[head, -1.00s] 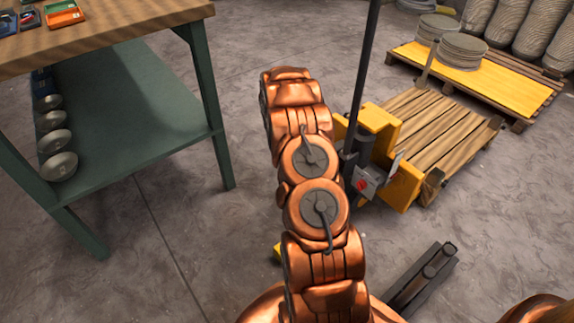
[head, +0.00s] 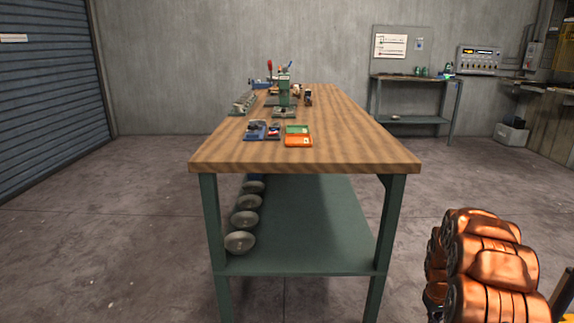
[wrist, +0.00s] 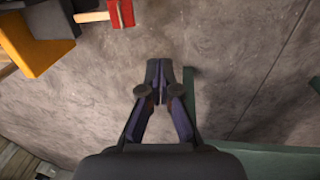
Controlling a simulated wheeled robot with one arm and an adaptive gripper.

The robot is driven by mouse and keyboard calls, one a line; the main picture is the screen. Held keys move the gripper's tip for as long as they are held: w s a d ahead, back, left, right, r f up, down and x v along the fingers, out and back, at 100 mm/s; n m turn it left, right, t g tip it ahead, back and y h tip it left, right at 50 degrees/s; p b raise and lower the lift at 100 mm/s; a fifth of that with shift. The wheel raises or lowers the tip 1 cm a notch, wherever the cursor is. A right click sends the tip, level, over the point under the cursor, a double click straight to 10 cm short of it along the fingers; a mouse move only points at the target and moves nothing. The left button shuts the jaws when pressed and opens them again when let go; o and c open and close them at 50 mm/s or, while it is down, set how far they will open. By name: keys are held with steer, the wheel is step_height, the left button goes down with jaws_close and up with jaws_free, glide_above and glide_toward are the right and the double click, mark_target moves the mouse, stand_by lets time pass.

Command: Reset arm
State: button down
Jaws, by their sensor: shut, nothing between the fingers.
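My gripper (wrist: 160,88) shows in the wrist view, pointing away over the concrete floor. Its two fingers meet at the tips and it is shut with nothing between them. My copper-coloured arm stands at the lower right of the head view, right of the workbench (head: 305,155); the gripper itself does not show there. In the wrist view, part of a green frame (wrist: 195,110) lies just right of the fingertips; I cannot tell how far it is from them.
Several metal bowls (head: 240,243) sit on the bench's lower green shelf (head: 310,230). Small coloured trays (head: 298,141) lie on the bench top. A yellow object (wrist: 35,45) and a red one (wrist: 120,13) show at the upper left of the wrist view. Floor left of the bench is clear.

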steer(key=s+a+r+p, duration=0.4)
steer(key=a+r, duration=0.2)
steer(key=r, duration=0.5)
steer(key=s+a+r+p, duration=0.4)
steer(key=a+r, duration=0.2)
steer(key=r, duration=0.4)
steer(key=s+a+r+p, duration=0.3)
steer(key=a+r+p, duration=0.25)
steer(key=r, duration=0.55)
steer(key=s+a+r+p, duration=0.4)
steer(key=s+r, duration=0.2)
steer(key=s, duration=0.2)
steer(key=s+a+r+g+y+p, duration=0.1)
steer(key=s+a+r+p, duration=0.3)
steer(key=s+r, duration=0.3)
steer(key=s+a+r+n+p, duration=0.1)
steer(key=s+a+r+p, duration=0.3)
steer(key=s, duration=0.5)
step_height(320, 180, up, 2)
steer(key=shift+s+a+r+g+y, duration=0.2)
steer(key=shift+a+g+y, duration=0.15)
steer(key=shift+a, duration=0.4)
steer(key=shift+s, duration=0.1)
